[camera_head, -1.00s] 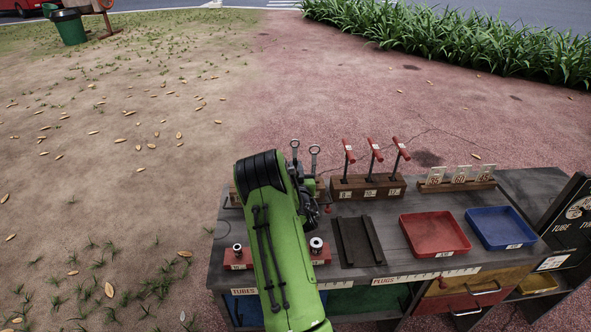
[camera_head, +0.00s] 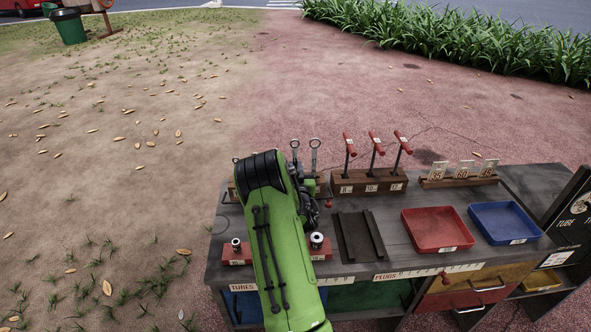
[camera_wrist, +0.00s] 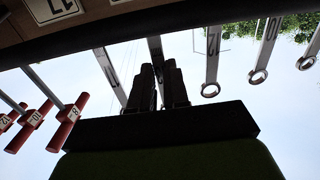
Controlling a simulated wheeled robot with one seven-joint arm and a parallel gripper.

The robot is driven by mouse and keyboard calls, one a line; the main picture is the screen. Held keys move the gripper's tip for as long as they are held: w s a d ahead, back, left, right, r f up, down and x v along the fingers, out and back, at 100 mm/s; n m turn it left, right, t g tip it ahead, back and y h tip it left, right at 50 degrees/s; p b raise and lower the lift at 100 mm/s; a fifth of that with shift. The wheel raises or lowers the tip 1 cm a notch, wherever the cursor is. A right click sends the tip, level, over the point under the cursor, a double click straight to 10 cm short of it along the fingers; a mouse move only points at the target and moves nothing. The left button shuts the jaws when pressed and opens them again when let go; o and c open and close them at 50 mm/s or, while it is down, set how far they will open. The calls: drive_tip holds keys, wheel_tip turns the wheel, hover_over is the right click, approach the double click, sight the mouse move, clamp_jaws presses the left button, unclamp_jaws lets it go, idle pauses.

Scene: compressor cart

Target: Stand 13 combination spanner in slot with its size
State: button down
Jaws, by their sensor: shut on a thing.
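My gripper (camera_wrist: 160,88) is shut on a grey spanner (camera_wrist: 154,47) in the wrist view; the fingers cover much of it and no size can be read on it. Its ring end (camera_head: 295,144) shows above my arm in the head view. Other spanners (camera_wrist: 212,60) (camera_wrist: 265,52) stand in a row beside it, ring ends away from the dark rack edge (camera_wrist: 130,30). Whether the held spanner's far end is inside a slot is hidden. In the head view my arm covers most of the wooden spanner rack (camera_head: 233,192).
A block with red T-handles (camera_head: 370,184) stands right of the rack. A red tray (camera_head: 437,232), a blue tray (camera_head: 505,224) and a dark grooved plate (camera_head: 350,240) lie on the cart top. Sockets (camera_head: 316,240) stand on a red holder near my arm.

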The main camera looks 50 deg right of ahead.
sight(295, 155)
drive_tip(key=shift+f, duration=0.9)
drive_tip(key=shift+r, duration=0.1)
drive_tip(key=shift+r+p, duration=1.95)
drive_tip(key=shift+r, duration=0.6)
drive_tip(key=shift+f+b, duration=0.1)
drive_tip(key=shift+b, duration=0.35)
drive_tip(key=shift+f+b, duration=0.35)
drive_tip(key=shift+f+b, duration=1.1)
drive_tip(key=shift+b, duration=0.1)
drive_tip(key=shift+f, duration=1.05)
